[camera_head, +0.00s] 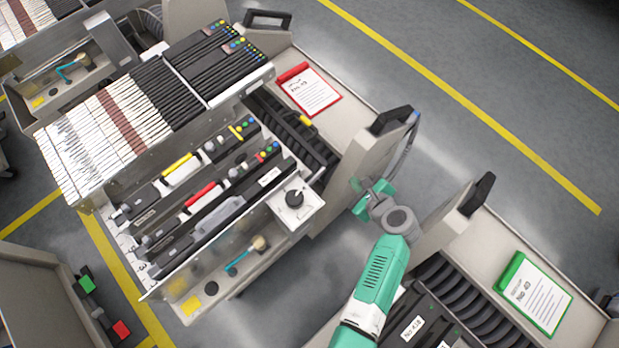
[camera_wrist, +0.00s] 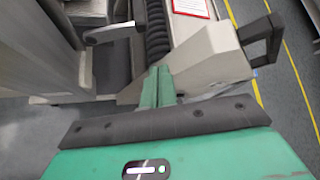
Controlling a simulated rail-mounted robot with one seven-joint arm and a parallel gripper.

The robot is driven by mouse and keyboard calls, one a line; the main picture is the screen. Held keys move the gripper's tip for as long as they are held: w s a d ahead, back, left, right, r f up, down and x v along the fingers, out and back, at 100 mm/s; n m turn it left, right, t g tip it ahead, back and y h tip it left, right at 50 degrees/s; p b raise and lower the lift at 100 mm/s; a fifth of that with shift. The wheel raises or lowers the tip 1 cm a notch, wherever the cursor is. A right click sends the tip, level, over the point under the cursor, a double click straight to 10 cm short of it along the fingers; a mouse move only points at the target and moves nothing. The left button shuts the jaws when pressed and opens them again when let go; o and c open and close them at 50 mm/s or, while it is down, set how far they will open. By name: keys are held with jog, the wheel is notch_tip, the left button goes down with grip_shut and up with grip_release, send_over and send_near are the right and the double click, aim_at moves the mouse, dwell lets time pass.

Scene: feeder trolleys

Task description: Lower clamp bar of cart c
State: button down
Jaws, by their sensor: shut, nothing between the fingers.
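My gripper (camera_head: 368,196) is green and shut, with nothing in it. It is in the gap between the middle trolley (camera_head: 340,185) and the trolley at lower right. In the wrist view its fingers (camera_wrist: 160,84) are together in front of the middle trolley's end panel. That view also shows a grey lever-like bar (camera_wrist: 112,32) left of the ribbed black strip, apart from the fingers. A pale box with a round black knob (camera_head: 294,198) is on the middle trolley's near side. I see no letter marking cart c, and I cannot tell which part is its clamp bar.
Black handles stand on the middle trolley's end (camera_head: 390,120) and the right trolley (camera_head: 478,194). A red-framed sheet (camera_head: 310,92) and a green-framed sheet (camera_head: 535,295) lie on their tops. Several feeders fill the middle trolley. Open grey floor (camera_head: 470,90) with yellow lines lies beyond.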

jog(key=shift+s+a+f+m, duration=0.15)
jog(key=shift+a+f, duration=0.05)
jog(key=shift+f, duration=0.3)
jog(key=shift+s+a+f+m, duration=0.15)
jog(key=shift+f, duration=0.3)
jog(key=b+x, duration=0.7)
jog(key=x, duration=0.3)
jog(key=r, duration=0.1)
jog(key=a+r+p, duration=0.1)
jog(key=s+r+p, duration=0.1)
jog(key=shift+s+a+r, duration=0.1)
jog(key=shift+a+r, duration=0.05)
jog(key=shift+r, duration=0.2)
jog(key=shift+r, duration=0.1)
